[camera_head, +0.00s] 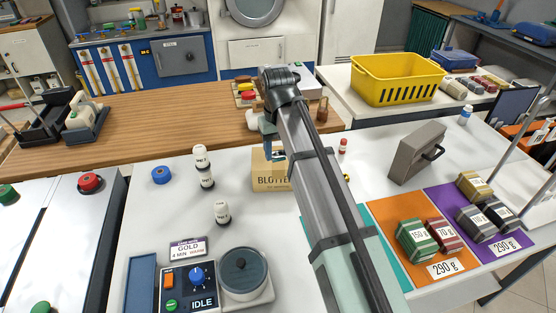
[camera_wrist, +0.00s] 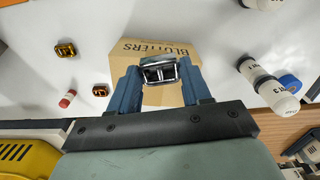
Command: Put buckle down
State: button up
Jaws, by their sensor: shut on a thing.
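A silver buckle (camera_wrist: 158,71) shows in the wrist view, held between the two blue fingers of my gripper (camera_wrist: 160,80). My gripper is shut on it. Behind the buckle is a cardboard box lettered BLOTTERS (camera_wrist: 185,52). In the head view my gripper (camera_head: 271,150) is over the BLOTTERS box (camera_head: 268,184), and my arm hides part of the box. I cannot make out the buckle clearly there. Whether the buckle touches the box cannot be told.
A gold buckle (camera_wrist: 66,49) and a bronze one (camera_wrist: 100,89) lie on the white table, near a red-capped bottle (camera_wrist: 67,99). White bottles (camera_head: 206,178) stand left of the box. An orange mat (camera_head: 386,212) and purple mat (camera_head: 450,203) bear labelled blocks. A yellow basket (camera_head: 397,80) stands behind.

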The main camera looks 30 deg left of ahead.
jog(key=w+a+r, duration=0.3)
jog(key=w+a, duration=0.2)
jog(key=shift+m, duration=0.6)
jog(key=shift+s+d+f, duration=0.1)
jog(key=shift+s+f, duration=0.05)
jog(key=shift+f, duration=1.5)
jog(key=shift+s+d+f, duration=0.1)
jog(key=shift+f, duration=1.55)
jog(key=shift+s+d+f, duration=0.1)
jog(key=shift+s+f, duration=0.05)
jog(key=shift+f, duration=1.5)
jog(key=shift+f, duration=0.15)
jog(key=o, duration=1)
jog(key=shift+o, duration=0.2)
notch_tip(320, 180, up, 12)
